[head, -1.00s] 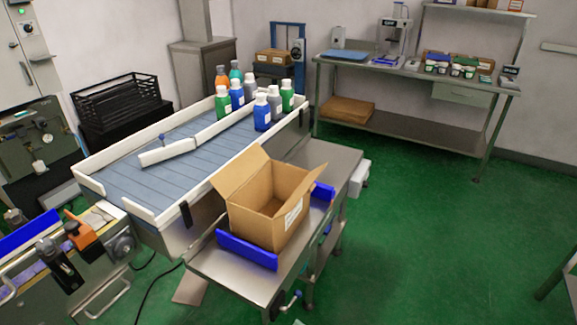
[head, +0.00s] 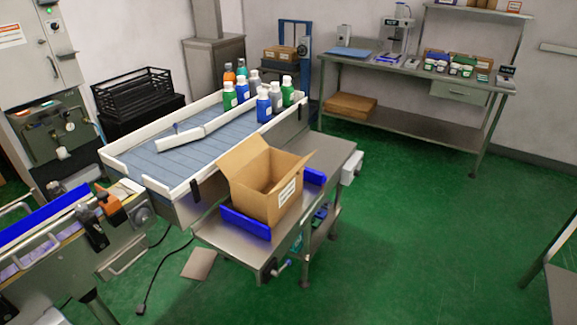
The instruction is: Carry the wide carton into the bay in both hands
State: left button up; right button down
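An open brown carton (head: 284,202) with a white label and raised flaps stands upright on a steel stand (head: 238,250). It sits between two blue guides, one at its front left (head: 244,222) and one at its back right (head: 314,177). Its near side hides part of the stand's top. I cannot tell which place is the bay. Neither of my grippers is in view.
A blue conveyor (head: 180,160) with white rails and several bottles lies behind the carton. A machine with a blue strip (head: 45,215) is at the left. A steel workbench (head: 415,90) stands at the back. Green floor (head: 420,235) is clear at the right.

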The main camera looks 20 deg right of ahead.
aim_at(250, 189)
jog(key=u, duration=0.35)
jog(key=k+u, duration=0.15)
jog(key=u, duration=0.2)
jog(key=j+u, duration=0.1)
jog(key=u, duration=0.25)
jog(key=l+u, duration=0.55)
jog(key=u, duration=0.2)
jog(key=k+l, duration=0.1)
jog(key=l, duration=0.5)
jog(key=k+l, duration=0.1)
jog(key=l, duration=0.5)
jog(key=k+l, duration=0.1)
jog(key=l, duration=0.45)
jog(key=k+l, duration=0.1)
jog(key=l, duration=0.5)
jog(key=k+l, duration=0.1)
jog(key=l, duration=0.5)
jog(key=k+l, duration=0.1)
jog(key=l, duration=0.5)
